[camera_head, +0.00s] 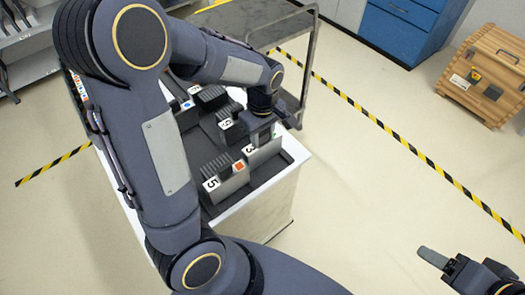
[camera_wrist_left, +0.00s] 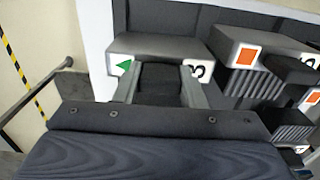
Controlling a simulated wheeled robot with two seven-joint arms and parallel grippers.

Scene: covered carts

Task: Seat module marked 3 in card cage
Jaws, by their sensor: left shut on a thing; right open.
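The module marked 3 (camera_head: 262,151) is a grey block with a dark top at the right end of a dark tray-like holder (camera_head: 285,158) on a white cart. In the left wrist view the module (camera_wrist_left: 155,47) shows a green triangle and the number 3. My left gripper (camera_head: 262,125) is shut on it; in the left wrist view its fingers (camera_wrist_left: 160,88) flank the dark grip. I cannot tell whether the module is fully down. I cannot tell for sure which part is the card cage. My right gripper (camera_head: 435,258) is open and empty, off the cart at lower right.
A module marked 5 with an orange square (camera_head: 225,178) stands close in front. Several other modules (camera_head: 210,97) fill the holder, partly hidden by my left arm. A grey trolley (camera_head: 270,30) stands behind. The floor to the right is clear, up to a wooden crate (camera_head: 485,75).

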